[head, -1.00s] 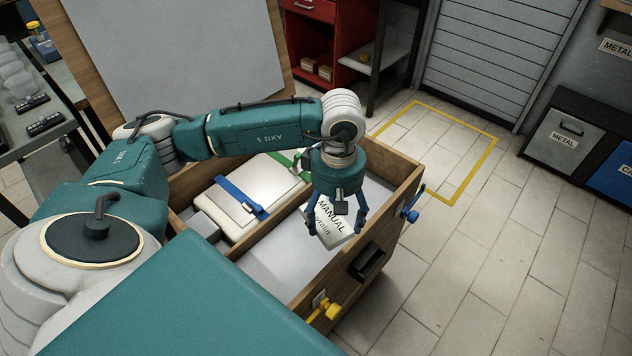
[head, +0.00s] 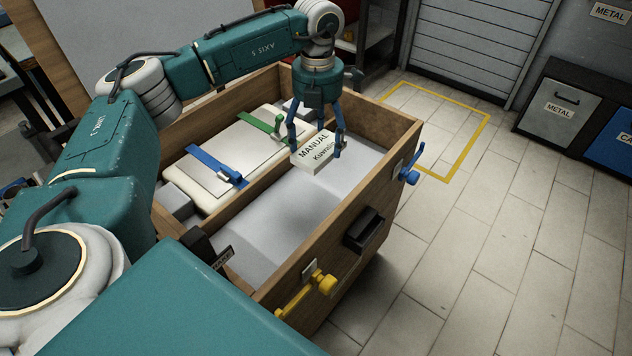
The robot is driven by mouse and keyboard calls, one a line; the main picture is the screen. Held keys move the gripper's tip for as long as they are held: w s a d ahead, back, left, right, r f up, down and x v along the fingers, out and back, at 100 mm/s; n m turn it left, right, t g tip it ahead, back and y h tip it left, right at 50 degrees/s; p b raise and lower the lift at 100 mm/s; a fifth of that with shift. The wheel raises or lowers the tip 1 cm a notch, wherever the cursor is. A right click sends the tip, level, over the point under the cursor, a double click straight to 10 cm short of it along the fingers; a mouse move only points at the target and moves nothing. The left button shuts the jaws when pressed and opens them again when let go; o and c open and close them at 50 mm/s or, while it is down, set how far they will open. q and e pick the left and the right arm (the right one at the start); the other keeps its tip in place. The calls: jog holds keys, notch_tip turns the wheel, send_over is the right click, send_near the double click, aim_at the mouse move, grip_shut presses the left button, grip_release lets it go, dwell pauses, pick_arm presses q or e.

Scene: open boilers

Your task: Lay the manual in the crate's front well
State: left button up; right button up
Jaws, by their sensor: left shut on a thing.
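The manual (head: 316,152) is a small white booklet with dark lettering, "MANUAL" on its face. My left gripper (head: 316,144) is shut on it, its blue fingers at the manual's sides. The manual hangs tilted over the far part of the crate's front well (head: 272,222), close to the divider. The wooden crate (head: 345,225) is open at the top. Its front well is lined in pale grey and looks empty where I see it. The gripper and manual hide part of the far end. My right gripper is not in view.
A pale unit (head: 202,190) with a blue strap (head: 215,165) and a green strap (head: 262,122) fills the crate's rear well. A yellow latch (head: 310,294) and a blue latch (head: 411,172) stick out from the crate. Tiled floor lies clear at right.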

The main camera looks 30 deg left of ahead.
pick_arm(q)
jog(key=b, duration=0.1)
send_over(317, 187)
notch_tip(317, 187, down, 8)
jog(key=shift+f, duration=0.15)
jog(key=shift+f+b, duration=0.35)
jog(key=shift+f, duration=2.3)
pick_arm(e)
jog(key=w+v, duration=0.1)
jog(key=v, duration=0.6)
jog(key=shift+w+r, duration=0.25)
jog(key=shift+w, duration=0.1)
pick_arm(q)
jog(key=shift+f, duration=0.1)
jog(key=o, duration=1.2)
jog(key=shift+o, duration=0.2)
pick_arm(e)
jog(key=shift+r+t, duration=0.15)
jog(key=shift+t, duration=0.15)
pick_arm(q)
notch_tip(317, 187, up, 12)
jog(key=shift+d+r+p, duration=0.1)
jog(key=shift+r+p, duration=0.05)
jog(key=shift+p, duration=0.8)
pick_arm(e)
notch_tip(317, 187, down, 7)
